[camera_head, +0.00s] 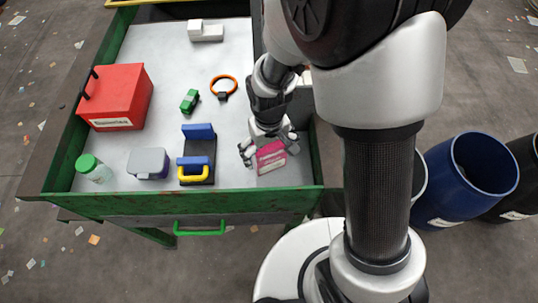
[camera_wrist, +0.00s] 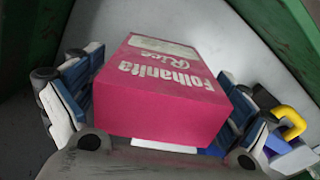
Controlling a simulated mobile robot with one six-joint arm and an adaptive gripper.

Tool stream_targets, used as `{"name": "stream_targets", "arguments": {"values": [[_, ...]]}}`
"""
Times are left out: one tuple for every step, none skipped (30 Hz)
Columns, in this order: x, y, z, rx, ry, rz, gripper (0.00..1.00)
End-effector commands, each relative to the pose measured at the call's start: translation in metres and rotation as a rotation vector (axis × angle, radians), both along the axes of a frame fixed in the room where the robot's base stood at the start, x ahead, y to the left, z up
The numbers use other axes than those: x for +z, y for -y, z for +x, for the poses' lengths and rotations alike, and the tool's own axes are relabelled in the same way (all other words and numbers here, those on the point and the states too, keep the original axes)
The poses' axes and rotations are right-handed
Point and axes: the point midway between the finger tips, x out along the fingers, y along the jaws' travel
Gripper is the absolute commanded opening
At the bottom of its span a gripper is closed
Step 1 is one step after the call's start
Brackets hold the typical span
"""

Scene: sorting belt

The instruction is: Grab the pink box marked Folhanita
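The pink box (camera_wrist: 175,88) is marked "Folhanita Rice" in white letters and fills the middle of the wrist view. It also shows in the head view (camera_head: 271,157), at the front right of the grey sorting surface. My gripper (camera_head: 268,150) is over it, with one finger along each side. In the wrist view the blue-and-white finger pads of my gripper (camera_wrist: 165,100) lie against both sides of the box, so it looks shut on it. The underside of the box is hidden, so I cannot tell if it is lifted.
Left of my gripper are a blue-and-black item with a yellow handle (camera_head: 197,156), a grey container (camera_head: 148,163) and a green-capped jar (camera_head: 94,169). A red box (camera_head: 117,97) stands farther back. The table's green rim (camera_head: 160,204) is close in front of the pink box.

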Motion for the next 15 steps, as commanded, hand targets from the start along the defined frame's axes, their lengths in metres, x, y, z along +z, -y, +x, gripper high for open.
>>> {"name": "stream_targets", "arguments": {"values": [[0.0001,0.0000,0.0001,0.000,0.000,0.000,0.87],[0.0001,0.0000,0.0001,0.000,0.000,0.000,0.85],[0.0001,0.0000,0.0001,0.000,0.000,0.000,0.82],[0.0001,0.0000,0.0001,0.000,0.000,0.000,0.80],[0.0001,0.0000,0.0001,0.000,0.000,0.000,0.78],[0.0001,0.0000,0.0001,0.000,0.000,0.000,0.76],[0.0001,0.0000,0.0001,0.000,0.000,0.000,0.74],[0.0001,0.0000,0.0001,0.000,0.000,0.000,0.72],[0.0001,0.0000,0.0001,0.000,0.000,0.000,0.69],[0.0001,0.0000,0.0001,0.000,0.000,0.000,0.67],[0.0001,0.0000,0.0001,0.000,0.000,0.000,0.65],[0.0001,0.0000,0.0001,0.000,0.000,0.000,0.64],[0.0001,0.0000,0.0001,0.000,0.000,0.000,0.64],[0.0001,0.0000,0.0001,0.000,0.000,0.000,0.64],[0.0001,0.0000,0.0001,0.000,0.000,0.000,0.64]]}}
